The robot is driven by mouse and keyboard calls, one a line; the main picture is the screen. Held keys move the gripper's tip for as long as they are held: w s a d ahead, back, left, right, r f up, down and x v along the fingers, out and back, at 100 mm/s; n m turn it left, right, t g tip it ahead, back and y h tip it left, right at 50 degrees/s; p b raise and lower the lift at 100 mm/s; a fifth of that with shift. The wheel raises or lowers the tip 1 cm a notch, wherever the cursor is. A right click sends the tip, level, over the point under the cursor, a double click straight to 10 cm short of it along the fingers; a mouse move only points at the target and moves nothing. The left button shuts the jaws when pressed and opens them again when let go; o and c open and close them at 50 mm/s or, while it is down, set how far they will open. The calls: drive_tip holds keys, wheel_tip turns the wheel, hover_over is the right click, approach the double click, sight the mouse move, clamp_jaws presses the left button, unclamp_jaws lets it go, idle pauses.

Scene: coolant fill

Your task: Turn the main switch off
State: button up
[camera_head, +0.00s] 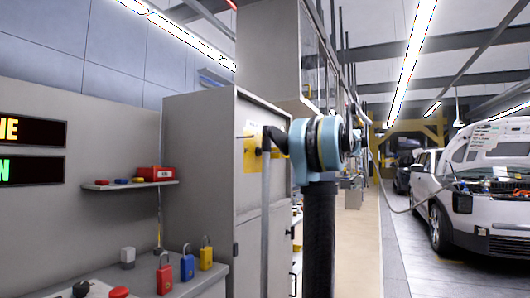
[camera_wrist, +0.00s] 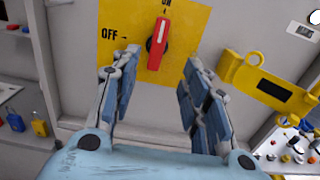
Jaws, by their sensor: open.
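The main switch is a red rotary handle (camera_wrist: 158,44) on a yellow plate (camera_wrist: 190,22) in the wrist view. The handle stands nearly upright toward the ON mark at the top, leaning slightly right. The OFF mark is to its left. My gripper (camera_wrist: 161,62) is open and empty, with one finger on each side below the handle; I cannot tell whether either touches it. In the head view the yellow plate (camera_head: 250,158) is on the grey cabinet (camera_head: 200,170), and my arm partly hides it; the red handle is not visible there.
A yellow bracket (camera_wrist: 262,84) juts out right of the plate. Left of the cabinet, a bench holds a red padlock (camera_head: 164,276), a blue padlock (camera_head: 187,264) and a yellow padlock (camera_head: 206,254). A shelf (camera_head: 130,185) is above. A white car (camera_head: 480,200) stands far right.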

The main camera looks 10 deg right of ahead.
sight(267, 147)
drive_tip(key=x, duration=1.5)
drive_tip(key=shift+w+a, duration=0.15)
drive_tip(key=shift+a, duration=0.15)
drive_tip(key=c, duration=0.9)
